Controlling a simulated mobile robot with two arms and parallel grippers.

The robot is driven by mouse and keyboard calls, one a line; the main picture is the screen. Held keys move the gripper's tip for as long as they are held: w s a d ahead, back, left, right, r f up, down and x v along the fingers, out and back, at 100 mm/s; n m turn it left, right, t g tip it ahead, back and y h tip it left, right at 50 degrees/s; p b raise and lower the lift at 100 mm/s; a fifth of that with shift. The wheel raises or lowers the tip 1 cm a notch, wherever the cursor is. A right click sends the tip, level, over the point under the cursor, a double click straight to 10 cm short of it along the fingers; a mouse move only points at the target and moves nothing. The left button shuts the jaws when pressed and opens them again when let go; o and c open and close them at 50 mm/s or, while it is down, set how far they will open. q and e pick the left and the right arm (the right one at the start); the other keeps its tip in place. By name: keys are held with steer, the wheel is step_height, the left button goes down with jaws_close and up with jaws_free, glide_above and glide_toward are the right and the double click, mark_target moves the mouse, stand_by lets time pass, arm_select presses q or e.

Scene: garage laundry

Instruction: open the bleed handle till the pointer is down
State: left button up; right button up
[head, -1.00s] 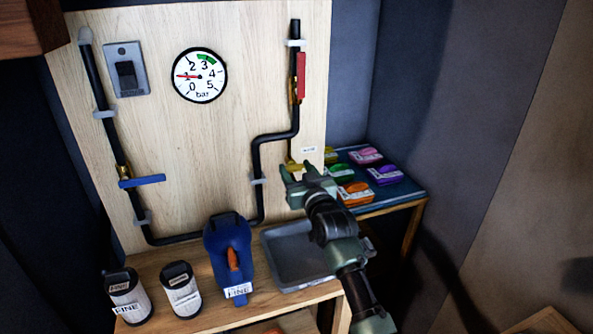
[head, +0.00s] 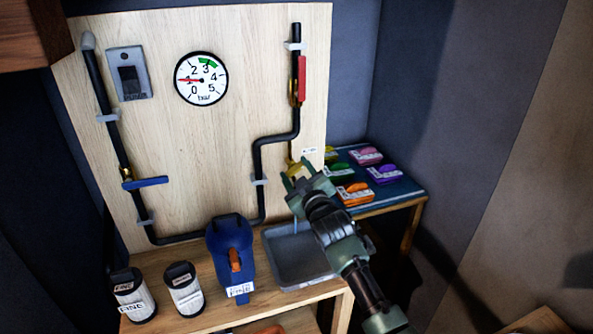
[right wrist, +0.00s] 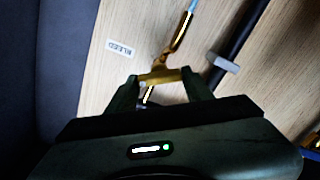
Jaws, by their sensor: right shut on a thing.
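The brass-yellow bleed handle (right wrist: 160,76) is between the two fingertips of my right gripper (right wrist: 159,82) in the right wrist view, and the gripper is shut on it. A small BLEED label (right wrist: 121,49) is beside it on the board. In the head view my right gripper (head: 294,177) is at the lower end of the right pipe, largely covering the handle. A thin pale-blue streak (head: 295,225) shows below the gripper, over the grey tray (head: 322,283). The gauge (head: 201,79) has its red pointer toward the left, near 1 bar. My left gripper is out of view.
A blue handle (head: 145,183) is on the left pipe and a red handle (head: 302,80) on the right pipe. A blue filter housing (head: 229,250) and two canisters stand on the bench left of the tray. Coloured items lie on a shelf (head: 410,192) at right.

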steer(key=shift+n, duration=0.3)
steer(key=o, duration=1.4)
steer(key=shift+v, duration=3.9)
